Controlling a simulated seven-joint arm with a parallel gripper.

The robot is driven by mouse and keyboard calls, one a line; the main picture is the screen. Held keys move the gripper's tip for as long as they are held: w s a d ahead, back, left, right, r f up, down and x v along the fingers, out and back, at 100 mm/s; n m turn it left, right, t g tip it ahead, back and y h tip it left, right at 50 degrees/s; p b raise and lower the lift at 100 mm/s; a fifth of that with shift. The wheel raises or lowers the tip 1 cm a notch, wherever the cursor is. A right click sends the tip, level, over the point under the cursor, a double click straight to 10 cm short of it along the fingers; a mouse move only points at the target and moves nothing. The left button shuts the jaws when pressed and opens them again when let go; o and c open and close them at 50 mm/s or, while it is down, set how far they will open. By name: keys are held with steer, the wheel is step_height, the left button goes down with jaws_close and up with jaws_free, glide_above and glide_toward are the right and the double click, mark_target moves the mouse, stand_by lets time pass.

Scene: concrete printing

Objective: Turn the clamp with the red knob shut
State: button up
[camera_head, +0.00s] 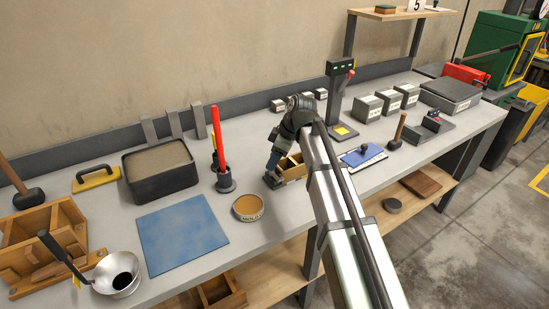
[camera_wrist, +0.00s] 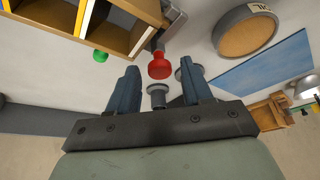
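My gripper is open and holds nothing. A green knob (camera_wrist: 100,56) sits further left along the box. In the head view, the box (camera_head: 293,168) is partly hidden by my arm, my gripper (camera_head: 272,170) is at its left side, and the knobs are hidden.
Grey round-headed posts (camera_wrist: 157,92) show between and beside the fingers. A round mould tin (camera_head: 248,207) and blue mat (camera_head: 183,235) lie left of the box. A red-handled tool in a stand (camera_head: 225,182) rises close by. A blue-topped plate (camera_head: 362,156) lies right.

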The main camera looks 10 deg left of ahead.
steer(key=shift+o, duration=0.3)
steer(key=shift+r, duration=0.1)
steer(key=v, duration=1.3)
steer(key=shift+d+r, duration=0.2)
steer(key=shift+r, duration=0.05)
